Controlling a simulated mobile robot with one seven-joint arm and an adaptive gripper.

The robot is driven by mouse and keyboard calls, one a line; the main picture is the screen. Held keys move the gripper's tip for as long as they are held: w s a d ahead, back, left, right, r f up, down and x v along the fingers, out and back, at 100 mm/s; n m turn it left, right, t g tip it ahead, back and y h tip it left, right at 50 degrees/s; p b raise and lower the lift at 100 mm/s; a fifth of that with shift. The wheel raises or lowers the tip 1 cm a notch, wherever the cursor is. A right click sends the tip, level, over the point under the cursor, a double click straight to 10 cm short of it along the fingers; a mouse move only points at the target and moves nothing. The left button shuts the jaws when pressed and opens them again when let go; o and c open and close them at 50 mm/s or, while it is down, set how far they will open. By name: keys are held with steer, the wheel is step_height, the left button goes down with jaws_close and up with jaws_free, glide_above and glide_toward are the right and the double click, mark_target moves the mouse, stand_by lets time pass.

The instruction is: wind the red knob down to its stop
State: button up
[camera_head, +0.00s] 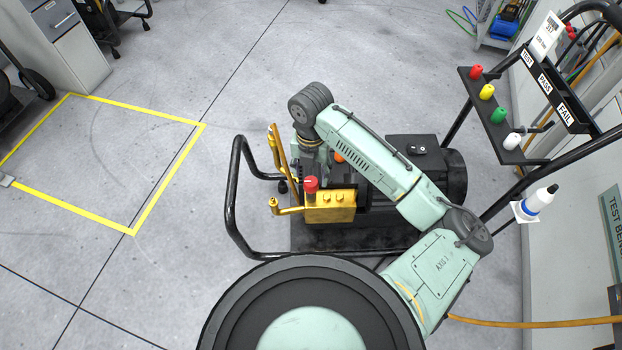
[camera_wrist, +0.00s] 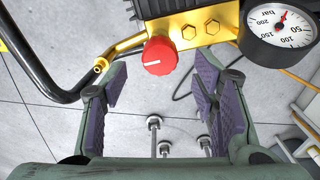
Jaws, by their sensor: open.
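The red knob (camera_head: 311,185) sits on the yellow valve block (camera_head: 335,207) of the washer. In the wrist view the knob (camera_wrist: 160,56) is round, with a white mark on its face. It lies ahead of my gripper (camera_wrist: 160,78), roughly centred between the two purple-padded fingers. The fingers are spread wide and hold nothing. I cannot tell how deep the knob lies relative to the fingertips. In the head view my wrist hangs behind the knob and my gripper is mostly hidden.
A pressure gauge (camera_wrist: 283,26) is right of the knob. A brass outlet (camera_wrist: 101,65) and a black frame tube (camera_wrist: 40,75) are at its left. The washer's black handle frame (camera_head: 233,200) and motor (camera_head: 455,175) surround the block. Open floor lies left.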

mark_target(311, 181)
step_height(311, 181, up, 7)
stand_by(0.3)
stand_by(0.4)
